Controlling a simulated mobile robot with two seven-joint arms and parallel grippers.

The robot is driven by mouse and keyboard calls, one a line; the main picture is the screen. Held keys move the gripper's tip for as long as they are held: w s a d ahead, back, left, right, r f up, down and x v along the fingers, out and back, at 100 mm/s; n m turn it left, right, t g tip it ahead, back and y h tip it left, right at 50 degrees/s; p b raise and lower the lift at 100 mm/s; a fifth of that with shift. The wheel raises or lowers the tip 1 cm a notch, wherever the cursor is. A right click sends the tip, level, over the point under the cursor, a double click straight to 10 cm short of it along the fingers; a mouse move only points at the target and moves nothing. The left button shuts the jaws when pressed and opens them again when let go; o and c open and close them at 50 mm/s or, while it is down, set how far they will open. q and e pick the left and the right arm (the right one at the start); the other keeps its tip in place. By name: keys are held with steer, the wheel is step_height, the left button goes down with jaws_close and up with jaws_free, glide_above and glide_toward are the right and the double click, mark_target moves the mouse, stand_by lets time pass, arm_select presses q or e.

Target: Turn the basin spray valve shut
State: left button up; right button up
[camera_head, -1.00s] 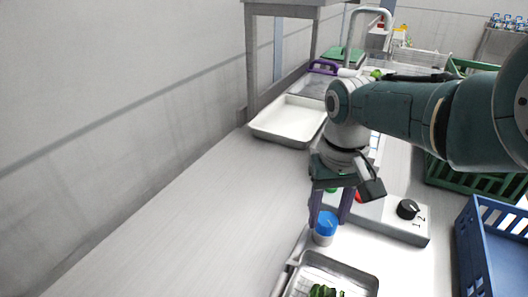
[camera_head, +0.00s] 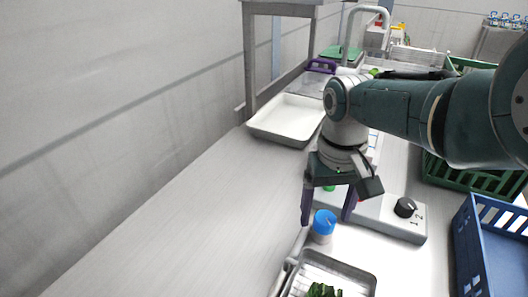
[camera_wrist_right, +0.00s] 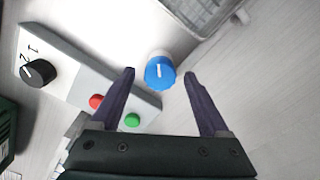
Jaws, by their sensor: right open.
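The blue valve knob (camera_head: 324,222) sits on a pale round base near the metal basin (camera_head: 367,275). In the right wrist view the blue knob (camera_wrist_right: 153,78) shows a white mark on its top. My right gripper (camera_head: 328,218) is open, its purple fingers pointing down at the knob. In the wrist view the knob lies in the gap between the fingertips (camera_wrist_right: 159,74), with room on both sides and no visible contact. My left gripper is out of view.
A grey control box (camera_head: 385,219) with a black dial (camera_head: 405,207) and red and green buttons (camera_wrist_right: 132,120) stands close by. Greens (camera_head: 323,291) lie in the basin. A blue crate (camera_head: 462,250) is at right, a white tray (camera_head: 285,133) behind. The left counter is clear.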

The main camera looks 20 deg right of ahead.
mark_target(325, 217)
step_height(325, 217, up, 10)
steer(key=p, duration=0.6)
steer(key=shift+f, duration=0.15)
steer(key=shift+s+f, duration=0.1)
